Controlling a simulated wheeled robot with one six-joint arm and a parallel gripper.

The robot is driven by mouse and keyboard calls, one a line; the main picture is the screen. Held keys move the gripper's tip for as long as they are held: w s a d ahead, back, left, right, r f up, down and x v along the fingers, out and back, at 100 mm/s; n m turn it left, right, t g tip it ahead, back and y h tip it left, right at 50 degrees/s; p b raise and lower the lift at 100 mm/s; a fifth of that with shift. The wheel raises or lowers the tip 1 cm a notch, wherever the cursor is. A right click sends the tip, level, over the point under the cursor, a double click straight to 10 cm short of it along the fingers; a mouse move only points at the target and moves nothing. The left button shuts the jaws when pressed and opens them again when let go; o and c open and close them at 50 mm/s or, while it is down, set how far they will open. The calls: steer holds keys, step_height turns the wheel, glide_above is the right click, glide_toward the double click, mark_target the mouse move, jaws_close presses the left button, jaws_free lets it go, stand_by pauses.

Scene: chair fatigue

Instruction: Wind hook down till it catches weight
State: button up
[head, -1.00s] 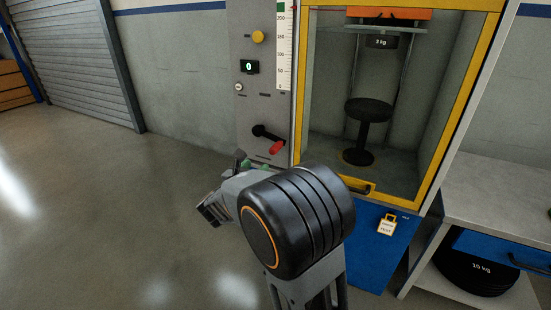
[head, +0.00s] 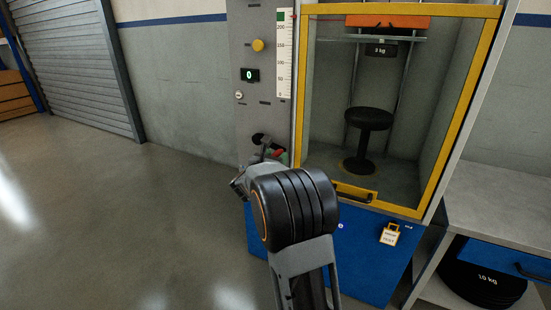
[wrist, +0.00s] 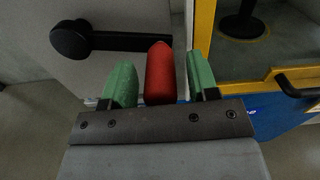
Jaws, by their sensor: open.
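The crank has a black hub and arm (wrist: 100,41) and a red handle (wrist: 159,72) on the grey panel. My gripper (wrist: 160,64) is open, with one green finger on each side of the red handle. The handle stands between the fingers; I cannot tell whether either touches it. In the head view my wrist partly hides the crank, and a bit of the red handle (head: 279,153) shows. A dark weight marked 3 kg (head: 381,49) is high in the cabinet, under an orange block (head: 389,22). I cannot make out the hook.
A yellow-framed cabinet (head: 440,150) holds a black stool (head: 369,119). The panel has a display reading 0 (head: 250,75), a yellow button (head: 257,45) and a scale (head: 284,60). A bench (head: 505,195) stands right; open floor lies left.

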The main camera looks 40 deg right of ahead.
jaws_close()
stand_by(0.6)
